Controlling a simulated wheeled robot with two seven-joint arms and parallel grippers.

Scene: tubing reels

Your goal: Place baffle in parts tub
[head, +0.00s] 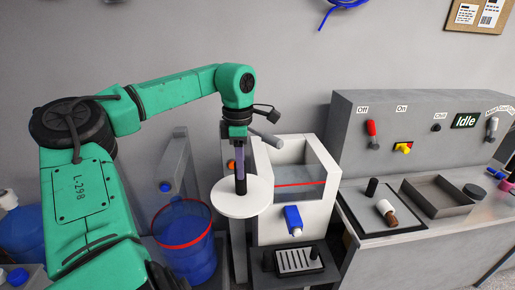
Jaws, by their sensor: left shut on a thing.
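My left gripper (239,148) comes down from the green arm in the middle of the head view. It is shut on the upright purple and black stem of what looks like the baffle. The baffle is a flat, round white disc (228,204) below the gripper, held roughly level. The disc is just right of a blue tub with a red band (186,243), which looks like the parts tub. In the picture the disc overlaps the tub's right rim and a grey post; its height above them is hard to tell. My right gripper is not in view.
A white open-topped box (297,215) with a blue knob stands right of the disc, with a slotted black drain (297,260) below. A grey bench with a control panel (420,125), a shallow tray (437,197) and small parts fills the right. A grey upright (178,160) stands behind the tub.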

